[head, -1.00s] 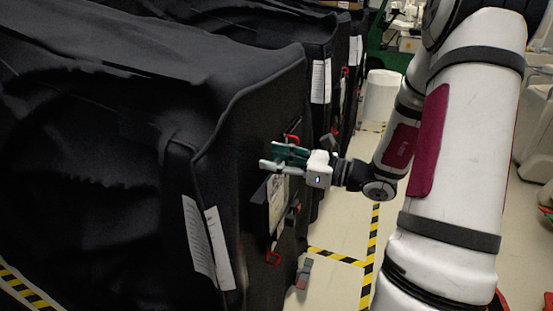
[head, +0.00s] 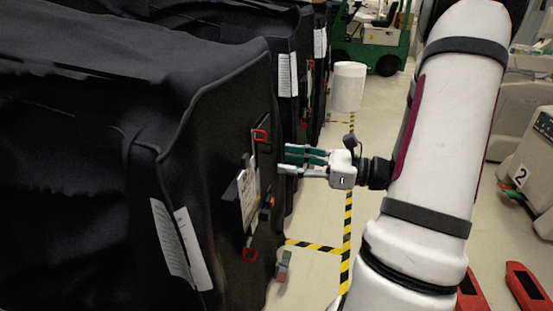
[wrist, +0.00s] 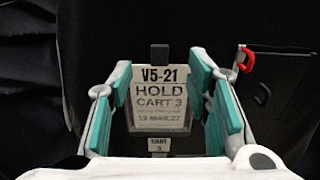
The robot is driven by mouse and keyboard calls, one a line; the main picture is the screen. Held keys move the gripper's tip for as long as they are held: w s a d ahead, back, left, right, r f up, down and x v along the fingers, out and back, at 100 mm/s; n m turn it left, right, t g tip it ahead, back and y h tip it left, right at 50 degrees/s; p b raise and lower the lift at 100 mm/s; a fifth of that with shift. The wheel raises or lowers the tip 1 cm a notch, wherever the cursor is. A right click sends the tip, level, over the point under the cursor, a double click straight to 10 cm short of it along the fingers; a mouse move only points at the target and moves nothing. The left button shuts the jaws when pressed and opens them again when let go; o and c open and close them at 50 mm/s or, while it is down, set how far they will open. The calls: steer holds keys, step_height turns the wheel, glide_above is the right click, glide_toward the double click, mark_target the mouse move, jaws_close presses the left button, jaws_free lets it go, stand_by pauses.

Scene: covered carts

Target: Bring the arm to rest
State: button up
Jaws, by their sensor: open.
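My gripper (head: 291,161) has teal pads and pale fingers. In the head view it points left toward the end face of the nearest black-covered cart (head: 205,110), at the right of that face. The gripper is open with nothing between its fingers. In the wrist view the open fingers (wrist: 163,110) frame a card (wrist: 158,95) reading "V5-21 HOLD CART 3", which lies beyond them on the black cover. A smaller label (wrist: 159,144) is below it. My arm runs back to the right; its elbow side is partly out of frame.
More black-covered carts (head: 290,45) stand in a row behind. A white cylinder (head: 348,87) stands in the aisle, beyond my gripper. A green vehicle (head: 372,45) is at the back. Yellow-black floor tape (head: 347,235) marks the aisle. Red hooks (wrist: 247,60) stick out from the cover.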

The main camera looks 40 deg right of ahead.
steer(key=shift+s+d, duration=0.15)
steer(key=shift+s, duration=0.05)
stand_by(0.5)
steer(key=s+a+r+n+g+p, duration=0.1)
steer(key=s+a+r+n+g, duration=0.15)
steer(key=a+n+g, duration=0.6)
steer(key=s+a+r+n+g+p, duration=0.1)
steer(key=s+a+n+g, duration=0.35)
steer(key=a, duration=0.65)
steer(key=s+a+r+n+t+h+p, duration=0.1)
steer(key=s+r+n+h, duration=0.5)
steer(key=n, duration=1)
steer(key=s+t+h, duration=0.1)
steer(key=s+h, duration=0.1)
steer(key=h, duration=0.1)
steer(key=shift+s+a+h+p, duration=0.2)
steer(key=shift+a+h+p, duration=0.05)
steer(key=shift+h+p, duration=0.15)
